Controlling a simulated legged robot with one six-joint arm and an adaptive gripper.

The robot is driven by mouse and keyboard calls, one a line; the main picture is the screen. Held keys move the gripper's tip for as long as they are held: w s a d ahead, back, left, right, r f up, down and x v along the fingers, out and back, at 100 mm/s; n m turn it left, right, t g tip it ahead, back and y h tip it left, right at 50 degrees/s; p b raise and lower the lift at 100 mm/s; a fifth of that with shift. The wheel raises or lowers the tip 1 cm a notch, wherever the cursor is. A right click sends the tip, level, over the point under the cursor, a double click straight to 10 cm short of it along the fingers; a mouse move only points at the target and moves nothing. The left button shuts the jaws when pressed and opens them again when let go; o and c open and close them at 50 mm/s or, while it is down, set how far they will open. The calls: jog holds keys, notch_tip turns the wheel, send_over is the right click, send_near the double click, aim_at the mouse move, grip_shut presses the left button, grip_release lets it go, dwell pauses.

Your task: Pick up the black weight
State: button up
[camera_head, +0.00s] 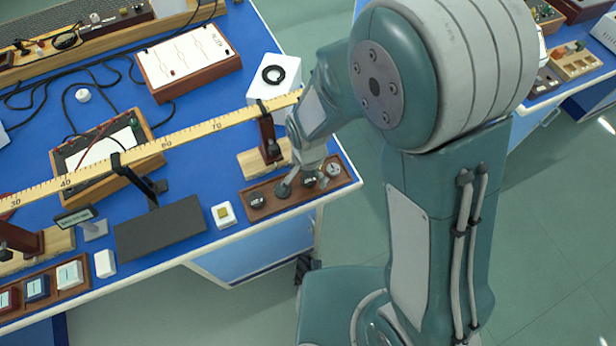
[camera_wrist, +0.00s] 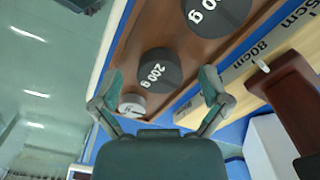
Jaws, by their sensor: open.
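A dark, near-black weight marked "200 g" (camera_wrist: 158,72) sits in a brown wooden tray (camera_head: 294,205). In the wrist view it lies between and just beyond the fingertips of my gripper (camera_wrist: 161,82), with no clear contact visible. My gripper is open and empty; in the head view it is low over the tray (camera_head: 303,183). A second, larger dark weight (camera_wrist: 218,14) is partly cut off at the top of the wrist view. A small silver weight (camera_wrist: 132,104) sits near the left finger.
A long yellow ruler (camera_head: 190,134) crosses above the blue bench, close behind the tray, with a wooden stand (camera_head: 267,135) under it. A small white block (camera_head: 224,214) stands left of the tray. The bench's front edge is close.

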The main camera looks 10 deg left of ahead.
jog(key=shift+c, duration=0.3)
grip_shut()
jog(key=shift+a+r, duration=0.15)
jog(key=shift+r, duration=0.5)
jog(key=s+a+r, duration=0.7)
jog(key=s+r, duration=0.4)
jog(key=shift+s+a+r, duration=0.2)
jog(key=shift+s+r, duration=0.2)
